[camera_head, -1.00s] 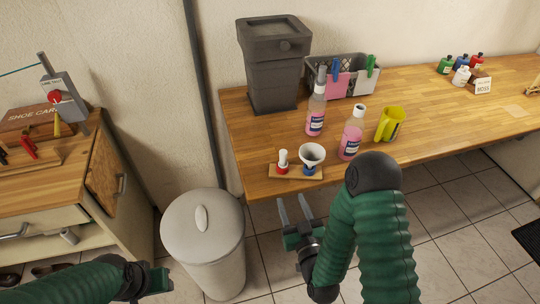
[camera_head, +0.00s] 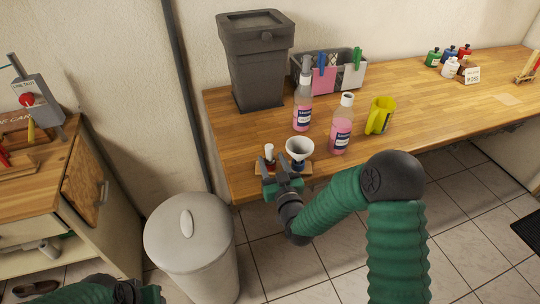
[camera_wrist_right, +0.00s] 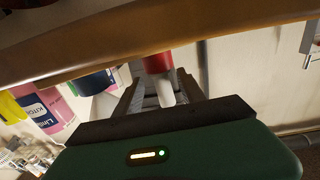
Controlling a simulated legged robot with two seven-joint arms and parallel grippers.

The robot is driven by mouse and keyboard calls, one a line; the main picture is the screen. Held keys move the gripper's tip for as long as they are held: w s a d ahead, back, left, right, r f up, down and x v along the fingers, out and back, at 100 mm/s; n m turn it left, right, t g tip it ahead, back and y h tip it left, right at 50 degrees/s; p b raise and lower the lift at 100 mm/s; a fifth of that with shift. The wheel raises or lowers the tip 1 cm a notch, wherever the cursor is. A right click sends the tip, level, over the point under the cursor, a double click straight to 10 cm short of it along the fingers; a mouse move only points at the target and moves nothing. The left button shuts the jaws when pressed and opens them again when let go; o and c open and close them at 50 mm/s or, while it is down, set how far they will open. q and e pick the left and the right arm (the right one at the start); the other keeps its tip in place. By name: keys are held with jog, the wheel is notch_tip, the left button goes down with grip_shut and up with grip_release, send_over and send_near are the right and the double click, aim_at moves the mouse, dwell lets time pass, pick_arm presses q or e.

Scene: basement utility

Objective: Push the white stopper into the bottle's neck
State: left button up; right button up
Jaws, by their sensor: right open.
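The white stopper (camera_head: 269,149) sits upright on a red peg on the small wooden board (camera_head: 304,167) at the table's front edge. The right wrist view shows the white stopper (camera_wrist_right: 165,92) and the red peg (camera_wrist_right: 157,64) between my fingers, with gaps beside it. My right gripper (camera_head: 276,168) is open at the board's front; in the wrist view its fingers (camera_wrist_right: 160,82) straddle the stopper. The open-necked bottle (camera_head: 341,128) with pink liquid stands behind and right of the board. My left gripper (camera_head: 150,293) is at the bottom left, its fingers not clear.
A white funnel (camera_head: 299,149) stands on the same board, just right of the stopper. A lidded bin (camera_head: 190,245) is on the floor.

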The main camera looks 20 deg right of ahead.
jog(key=shift+w+d, duration=0.2)
jog(key=shift+w, duration=0.95)
jog(key=shift+w+a+f, duration=0.1)
jog(key=shift+a, duration=0.35)
jog(key=c, duration=0.4)
jog(key=shift+d, duration=0.2)
grip_shut()
jog(key=shift+r, duration=0.2)
